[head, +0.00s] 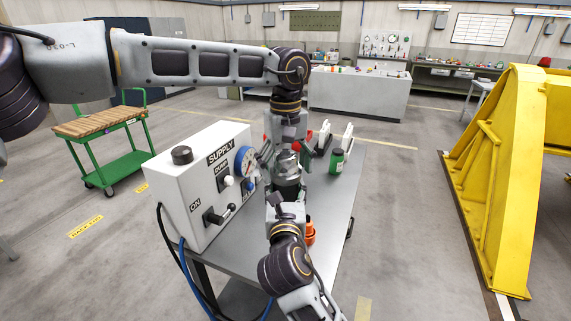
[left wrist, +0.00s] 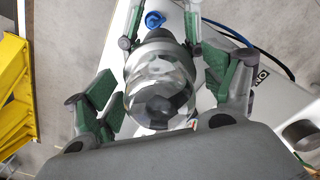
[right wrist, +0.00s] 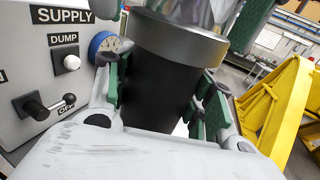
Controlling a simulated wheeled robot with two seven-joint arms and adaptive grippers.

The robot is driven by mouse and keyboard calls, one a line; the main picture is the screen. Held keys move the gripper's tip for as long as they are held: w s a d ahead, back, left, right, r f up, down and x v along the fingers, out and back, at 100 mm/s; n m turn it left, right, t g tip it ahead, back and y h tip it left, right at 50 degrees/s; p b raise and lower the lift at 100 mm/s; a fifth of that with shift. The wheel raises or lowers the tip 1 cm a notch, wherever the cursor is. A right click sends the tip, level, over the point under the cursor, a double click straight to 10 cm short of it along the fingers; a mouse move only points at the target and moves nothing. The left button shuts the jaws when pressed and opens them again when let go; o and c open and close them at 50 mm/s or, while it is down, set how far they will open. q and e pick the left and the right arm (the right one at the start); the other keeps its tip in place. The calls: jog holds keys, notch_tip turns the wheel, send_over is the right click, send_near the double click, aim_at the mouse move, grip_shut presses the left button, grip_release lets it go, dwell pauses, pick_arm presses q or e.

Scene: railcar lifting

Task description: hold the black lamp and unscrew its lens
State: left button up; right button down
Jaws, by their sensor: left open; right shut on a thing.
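The black lamp is upright above the metal table, its dark body (right wrist: 165,75) filling the middle of the right wrist view. Its clear, shiny lens (left wrist: 160,85) is on top, seen from above in the left wrist view. My right gripper (right wrist: 165,95) is shut on the black body, with green pads on both sides. My left gripper (head: 287,150) points down over the lamp from above. Its fingers are open on either side of the lens, with visible gaps in the left wrist view. In the head view the grippers hide most of the lamp.
The white supply box (head: 190,195) with gauge and levers stands close on the left of the table (head: 335,205). A green bottle (head: 336,161) and an orange item (head: 310,233) are on the table. A yellow frame (head: 500,170) stands right, across open floor.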

pick_arm(q)
jog(key=c, duration=1.1)
jog(key=shift+n, duration=0.3)
